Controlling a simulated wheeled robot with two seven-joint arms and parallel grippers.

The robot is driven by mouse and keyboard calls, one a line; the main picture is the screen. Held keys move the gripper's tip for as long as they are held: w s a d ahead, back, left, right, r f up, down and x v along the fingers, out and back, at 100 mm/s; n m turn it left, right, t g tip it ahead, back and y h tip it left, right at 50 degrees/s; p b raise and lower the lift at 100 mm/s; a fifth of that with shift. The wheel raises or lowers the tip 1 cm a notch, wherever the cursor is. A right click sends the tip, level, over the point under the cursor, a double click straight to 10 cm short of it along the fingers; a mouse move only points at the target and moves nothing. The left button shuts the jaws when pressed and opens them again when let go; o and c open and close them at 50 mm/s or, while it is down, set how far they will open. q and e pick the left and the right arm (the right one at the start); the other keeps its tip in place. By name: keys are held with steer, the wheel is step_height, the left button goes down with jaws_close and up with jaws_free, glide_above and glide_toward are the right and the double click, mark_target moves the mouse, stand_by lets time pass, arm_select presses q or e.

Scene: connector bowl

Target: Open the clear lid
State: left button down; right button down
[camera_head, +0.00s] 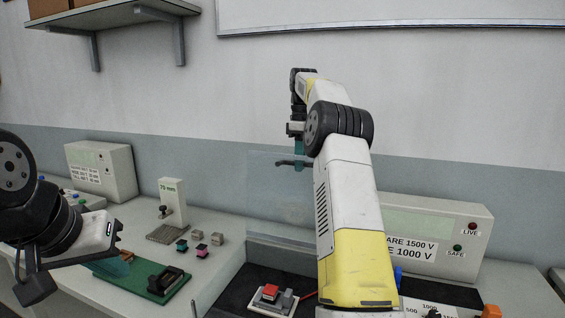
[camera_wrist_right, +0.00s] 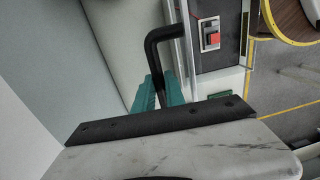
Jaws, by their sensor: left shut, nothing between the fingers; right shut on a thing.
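The clear lid (camera_head: 275,200) is a see-through panel standing up, tilted open, above the dark test bay in the head view. Its black bent handle (camera_head: 284,163) sits near its top edge. My right gripper (camera_head: 299,164) is shut on this handle, with its arm reaching across the bay. In the right wrist view the handle (camera_wrist_right: 160,45) rises from between the teal fingers (camera_wrist_right: 158,95). My left gripper (camera_head: 114,267) is shut and empty over the green board at the left. My right arm hides part of the lid and bay.
A red switch (camera_head: 270,292) on a pale base sits in the dark bay. A green board (camera_head: 150,294) with a black part lies left of it. Small coloured blocks (camera_head: 200,248) and a 70 mm gauge (camera_head: 172,200) stand behind. A voltage box (camera_head: 440,218) stands at right.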

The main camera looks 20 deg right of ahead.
steer(key=shift+w+d+r, duration=0.1)
steer(key=shift+w+d, duration=0.2)
steer(key=shift+d, duration=0.1)
steer(key=c, duration=1.4)
jaws_free()
steer(key=shift+w+d, duration=0.1)
steer(key=shift+w, duration=0.1)
steer(key=shift+s, duration=0.1)
steer(key=shift+a, duration=0.2)
steer(key=s+a+r, duration=0.2)
steer(key=s+a, duration=0.1)
steer(key=s, duration=0.4)
steer(key=s+a+r, duration=0.2)
steer(key=s+a, duration=0.1)
steer(key=s, duration=0.4)
steer(key=shift+s+a+r, duration=0.2)
steer(key=shift+s+r, duration=0.15)
